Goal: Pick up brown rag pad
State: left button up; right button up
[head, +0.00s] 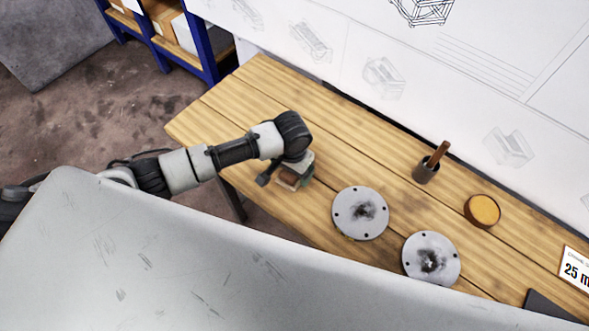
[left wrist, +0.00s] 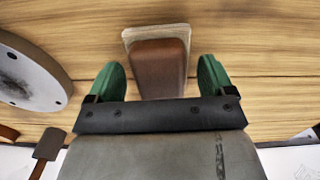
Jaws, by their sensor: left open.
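The brown rag pad (left wrist: 159,66) lies on the wooden table, with a brown top and a paler base layer around its edge. In the left wrist view it sits between the two green fingertips of my left gripper (left wrist: 155,82), with a gap on each side. The gripper is open and holds nothing. In the head view the pad (head: 288,179) shows partly beneath my left gripper (head: 290,175), near the table's front edge. My right gripper is not in either view.
Two grey metal discs with dark smudges (head: 360,213) (head: 431,258) lie on the table right of the pad. The table's left end (head: 225,105) is clear.

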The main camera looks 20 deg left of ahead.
pick_arm(q)
jog(key=shift+f, duration=0.3)
jog(key=c, duration=0.8)
jog(key=shift+o, duration=0.2)
jog(key=shift+r, duration=0.15)
notch_tip(320, 180, up, 4)
jog(key=shift+r, duration=0.15)
jog(key=s+d+r, duration=0.2)
jog(key=d+r, duration=0.4)
jog(key=d, duration=0.5)
jog(key=shift+d+r, duration=0.25)
jog(key=shift+d, duration=0.05)
